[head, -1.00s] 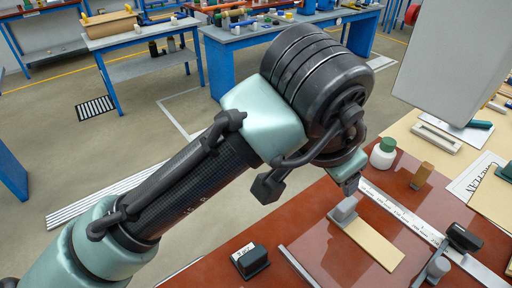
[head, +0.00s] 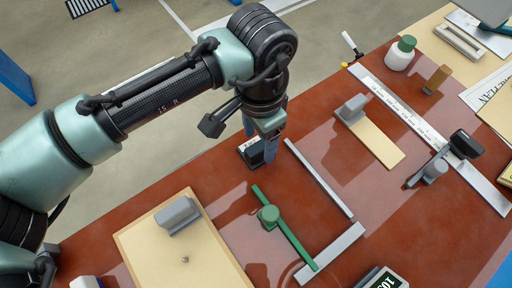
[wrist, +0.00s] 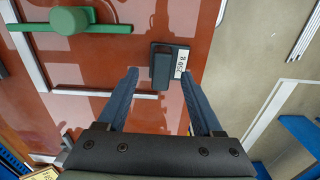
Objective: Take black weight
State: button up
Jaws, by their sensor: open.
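The black weight (head: 252,152), a small dark block with a raised grip and a white label, stands on the red-brown table near its far edge. My gripper (head: 261,148) is just above it and hides part of it in the head view. In the wrist view the weight (wrist: 162,68) lies between and just beyond the two blue fingertips of my gripper (wrist: 159,74). The fingers are spread and empty, one on each side of it. No contact shows.
A green bar with a round knob (head: 269,217) lies near a grey metal frame (head: 320,178). A tan board (head: 130,240) bears a grey block (head: 178,215). A steel ruler (head: 400,108) with a black slider (head: 460,143) is at right. Bare table surrounds the weight's near side.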

aim_at(259, 147)
notch_tip(259, 147, down, 4)
jog(key=shift+w, duration=0.15)
grip_shut()
dwell(0.3)
